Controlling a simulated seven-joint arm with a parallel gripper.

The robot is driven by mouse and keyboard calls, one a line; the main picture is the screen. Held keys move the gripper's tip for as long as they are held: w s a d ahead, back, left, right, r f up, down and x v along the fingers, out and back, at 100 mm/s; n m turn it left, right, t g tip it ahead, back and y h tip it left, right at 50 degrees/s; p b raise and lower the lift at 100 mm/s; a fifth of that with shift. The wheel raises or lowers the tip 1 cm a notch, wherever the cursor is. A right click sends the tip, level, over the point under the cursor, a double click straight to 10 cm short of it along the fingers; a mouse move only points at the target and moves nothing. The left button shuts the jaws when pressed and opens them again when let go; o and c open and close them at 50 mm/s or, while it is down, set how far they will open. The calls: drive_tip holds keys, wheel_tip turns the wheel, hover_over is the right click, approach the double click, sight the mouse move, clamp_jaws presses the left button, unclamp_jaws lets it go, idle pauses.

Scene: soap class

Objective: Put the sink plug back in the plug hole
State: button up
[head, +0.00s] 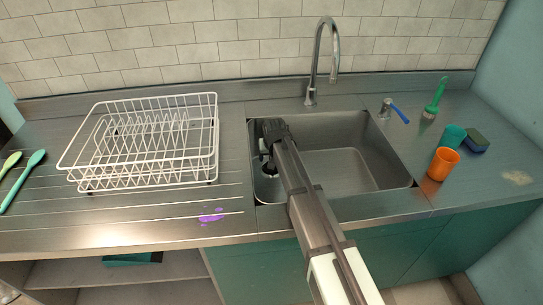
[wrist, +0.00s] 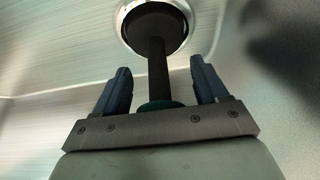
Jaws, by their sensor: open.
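The sink plug (wrist: 158,72) is dark, with a wide round head, a long stem and a teal collar at the near end. Its head lies within the bright metal rim of the plug hole (wrist: 124,12) in the wrist view. How deeply it sits cannot be told. My gripper (wrist: 160,66) is open, with one blue-black finger on each side of the stem and a visible gap to both. In the head view, my arm reaches into the left part of the sink (head: 345,168), and the gripper mostly hides the plug and hole there.
The faucet (head: 312,90) rises behind the sink. An orange cup (head: 443,164), teal cup (head: 453,137), sponge (head: 475,141) and green brush (head: 434,98) are at right. The sink's right side is clear.

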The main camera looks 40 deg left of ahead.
drive_tip(key=shift+r, duration=0.1)
drive_tip(key=v, duration=1.2)
